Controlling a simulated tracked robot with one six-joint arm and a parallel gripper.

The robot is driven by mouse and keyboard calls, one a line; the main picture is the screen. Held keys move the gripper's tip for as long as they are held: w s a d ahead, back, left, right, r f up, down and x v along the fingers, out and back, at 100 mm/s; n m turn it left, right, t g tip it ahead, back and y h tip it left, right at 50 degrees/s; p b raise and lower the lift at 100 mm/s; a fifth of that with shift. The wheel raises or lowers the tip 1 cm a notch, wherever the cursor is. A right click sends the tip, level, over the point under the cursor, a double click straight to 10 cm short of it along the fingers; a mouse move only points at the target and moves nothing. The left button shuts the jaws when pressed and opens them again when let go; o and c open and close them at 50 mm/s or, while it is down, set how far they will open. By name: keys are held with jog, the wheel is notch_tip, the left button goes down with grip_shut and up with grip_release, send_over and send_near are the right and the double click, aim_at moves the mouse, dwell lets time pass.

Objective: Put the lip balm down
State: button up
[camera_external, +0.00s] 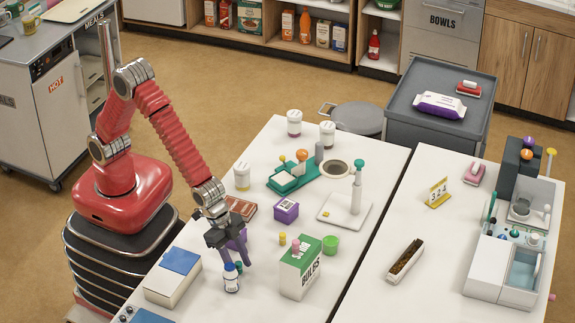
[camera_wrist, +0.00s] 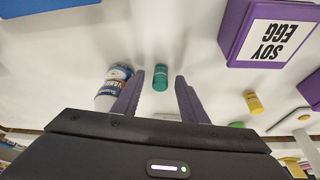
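A small teal-green tube (camera_wrist: 160,77), probably the lip balm, shows in the wrist view between the fingertips of my gripper (camera_wrist: 160,84). Clear gaps show on both sides of it, so the purple fingers are open and do not touch it. In the external view the teal tube (camera_external: 239,267) is small and partly hidden, at table height just under my gripper (camera_external: 235,262). A small yellow tube (camera_wrist: 253,102) stands to the right in the wrist view; it also shows in the external view (camera_external: 282,239). No label is readable on either.
A blue-and-white bottle (camera_external: 231,278) stands close beside the fingers.

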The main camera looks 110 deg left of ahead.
jog(key=shift+w+f, duration=0.15)
jog(key=shift+f, duration=0.15)
dwell(0.4)
grip_shut()
